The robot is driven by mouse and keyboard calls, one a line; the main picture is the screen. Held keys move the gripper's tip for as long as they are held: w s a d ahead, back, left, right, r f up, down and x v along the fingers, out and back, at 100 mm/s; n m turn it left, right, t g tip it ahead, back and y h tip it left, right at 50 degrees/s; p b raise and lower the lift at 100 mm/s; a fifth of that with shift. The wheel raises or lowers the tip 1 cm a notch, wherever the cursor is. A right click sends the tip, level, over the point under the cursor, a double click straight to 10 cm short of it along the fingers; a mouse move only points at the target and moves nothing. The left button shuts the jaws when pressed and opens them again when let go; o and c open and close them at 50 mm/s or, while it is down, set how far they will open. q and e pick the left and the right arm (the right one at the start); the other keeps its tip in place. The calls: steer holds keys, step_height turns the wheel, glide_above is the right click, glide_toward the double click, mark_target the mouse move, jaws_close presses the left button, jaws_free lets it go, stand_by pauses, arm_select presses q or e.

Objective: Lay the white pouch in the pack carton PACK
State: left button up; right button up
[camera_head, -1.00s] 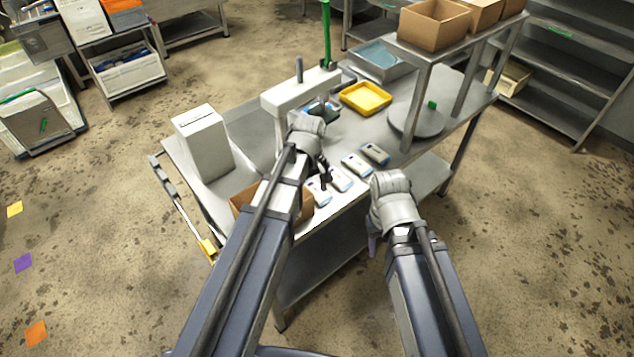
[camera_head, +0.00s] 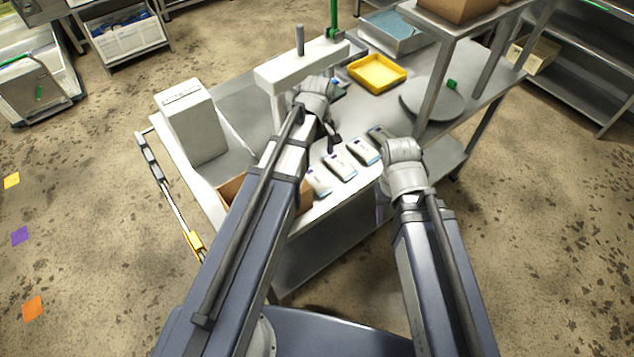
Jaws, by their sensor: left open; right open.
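Several pale pouches with blue ends lie in a slanting row along the near edge of the steel table. They include a leftmost pouch (camera_head: 317,183), a second pouch (camera_head: 340,167) and a third pouch (camera_head: 363,151). A greyer one (camera_head: 377,133) is partly behind my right wrist. I cannot tell which is the white pouch. A brown open carton (camera_head: 231,188), probably PACK, stands at the near left, mostly hidden by my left arm. My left gripper (camera_head: 333,145) is open just beyond the pouch row. My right gripper (camera_head: 382,208) is open off the table's near edge; its fingers are partly hidden.
A white box-shaped unit (camera_head: 192,125) stands at the table's left, and a white machine (camera_head: 300,66) behind my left gripper. A yellow tray (camera_head: 377,73), a grey round plate (camera_head: 432,103) and a raised shelf (camera_head: 455,28) with a carton are farther right.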

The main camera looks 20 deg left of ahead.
mark_target(316, 178)
arm_select(q)
steer(key=shift+w+f+b, duration=0.1)
steer(key=shift+f+b, duration=0.35)
steer(key=shift+f, duration=0.4)
steer(key=shift+f+b, duration=0.7)
steer(key=shift+b, duration=0.05)
arm_select(e)
steer(key=shift+w+f, duration=0.1)
steer(key=shift+f, duration=1.5)
arm_select(q)
steer(key=shift+f+b, duration=1.25)
steer(key=shift+f, duration=0.05)
arm_select(e)
steer(key=shift+f, duration=1.25)
arm_select(q)
steer(key=shift+f, duration=0.1)
arm_select(e)
steer(key=shift+f, duration=0.15)
arm_select(q)
steer(key=f+b, duration=0.5)
steer(key=shift+a, duration=0.25)
arm_select(e)
step_height(316, 178, down, 5)
steer(key=shift+r, duration=0.1)
